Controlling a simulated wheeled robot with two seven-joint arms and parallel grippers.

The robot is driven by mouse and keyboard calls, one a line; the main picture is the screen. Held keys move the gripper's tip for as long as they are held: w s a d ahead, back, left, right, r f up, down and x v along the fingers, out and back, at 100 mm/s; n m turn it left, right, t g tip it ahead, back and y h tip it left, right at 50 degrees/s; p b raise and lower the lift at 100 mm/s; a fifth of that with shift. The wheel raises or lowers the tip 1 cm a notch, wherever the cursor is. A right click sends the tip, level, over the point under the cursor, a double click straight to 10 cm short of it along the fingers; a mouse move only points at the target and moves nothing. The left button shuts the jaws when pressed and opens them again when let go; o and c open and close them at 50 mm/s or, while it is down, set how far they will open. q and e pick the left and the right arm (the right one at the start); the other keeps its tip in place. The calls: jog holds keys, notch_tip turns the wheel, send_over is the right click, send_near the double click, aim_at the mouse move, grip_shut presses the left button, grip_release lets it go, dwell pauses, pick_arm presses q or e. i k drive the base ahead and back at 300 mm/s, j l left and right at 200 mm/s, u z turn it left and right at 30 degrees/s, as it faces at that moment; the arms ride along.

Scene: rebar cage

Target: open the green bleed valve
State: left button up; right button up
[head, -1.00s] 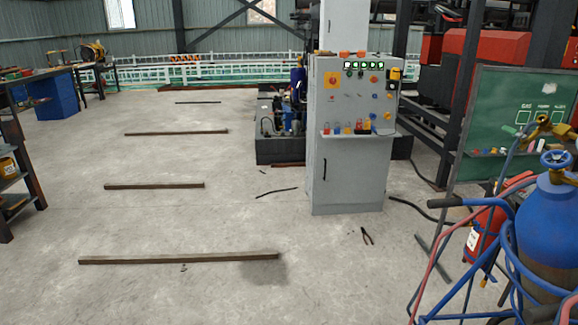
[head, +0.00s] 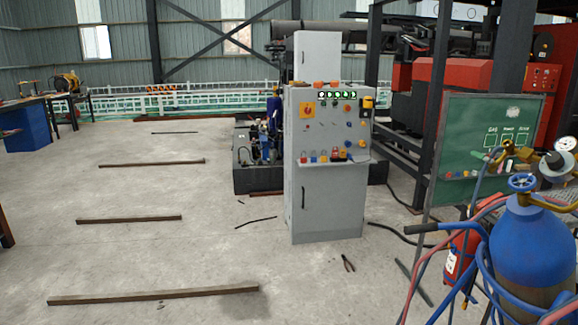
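I cannot make out a green bleed valve in the head view. A grey control cabinet (head: 327,205) stands upright in the middle, with coloured knobs and lit green indicators on its panel. Behind its left side is a dark machine unit (head: 258,178) with blue parts, partly hidden by the cabinet. A blue gas cylinder (head: 535,245) with a blue handwheel (head: 522,182) and brass regulator gauges stands at the near right. Neither of my grippers is in view.
Several wooden beams (head: 150,295) lie on the floor at left. Pliers (head: 348,263) and dark cables lie near the cabinet. A green board (head: 490,130) and a red fire extinguisher (head: 458,262) stand at right.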

aim_at(474, 154)
jog(key=i+z, duration=0.2)
jog(key=z, duration=0.25)
jog(key=i+z, duration=0.25)
jog(key=z, duration=0.2)
jog(key=i+z, duration=0.2)
jog(key=z, duration=0.75)
jog(key=i+j+z, duration=0.1)
jog(key=j+z, duration=0.2)
jog(key=i+j+z, duration=0.1)
jog(key=j+z, duration=0.5)
jog(key=i+j+z, duration=0.1)
jog(key=j, duration=0.65)
jog(key=j+z, duration=0.1)
jog(key=j, duration=0.6)
